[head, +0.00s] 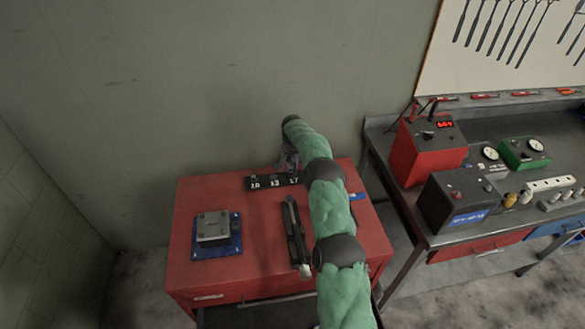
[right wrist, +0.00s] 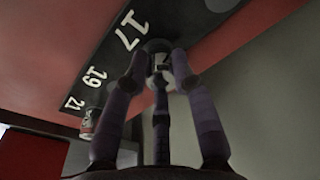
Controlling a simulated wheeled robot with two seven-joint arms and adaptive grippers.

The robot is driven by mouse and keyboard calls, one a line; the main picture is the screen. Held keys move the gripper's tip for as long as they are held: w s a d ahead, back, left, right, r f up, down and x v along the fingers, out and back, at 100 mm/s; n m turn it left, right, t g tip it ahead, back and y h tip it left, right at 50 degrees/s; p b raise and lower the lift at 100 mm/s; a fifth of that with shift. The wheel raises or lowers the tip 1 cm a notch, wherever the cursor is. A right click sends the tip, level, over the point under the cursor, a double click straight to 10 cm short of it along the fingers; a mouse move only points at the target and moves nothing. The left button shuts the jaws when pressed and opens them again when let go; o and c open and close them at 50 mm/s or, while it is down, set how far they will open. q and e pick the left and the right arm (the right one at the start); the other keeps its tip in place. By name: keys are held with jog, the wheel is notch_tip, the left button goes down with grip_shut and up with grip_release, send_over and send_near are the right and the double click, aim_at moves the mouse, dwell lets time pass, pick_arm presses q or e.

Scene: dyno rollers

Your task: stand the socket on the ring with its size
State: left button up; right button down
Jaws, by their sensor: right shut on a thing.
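My right gripper (head: 289,160) is over the far edge of the red cabinet top, at the black strip (head: 262,182) with white size numbers. In the right wrist view its fingers (right wrist: 162,64) are shut on a small silver socket (right wrist: 164,69), mostly hidden between them. The held socket is by the number 17 on the strip (right wrist: 112,58); I cannot tell whether it touches the strip. Another silver socket (right wrist: 88,121) stands by the number 21. My left gripper is not in view.
On the red cabinet (head: 245,265) lie a long black tool (head: 293,230) and a metal block (head: 213,227) on a blue base. A wall stands close behind. A workbench on the right carries a red box (head: 428,150) and a dark box (head: 458,200).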

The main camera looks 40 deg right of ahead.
jog(key=c, duration=1)
grip_release()
jog(key=shift+f, duration=0.1)
jog(key=r, duration=0.8)
jog(key=s+r, duration=0.1)
jog(key=r, duration=0.3)
jog(key=shift+a+r, duration=0.15)
jog(key=shift+a, duration=0.25)
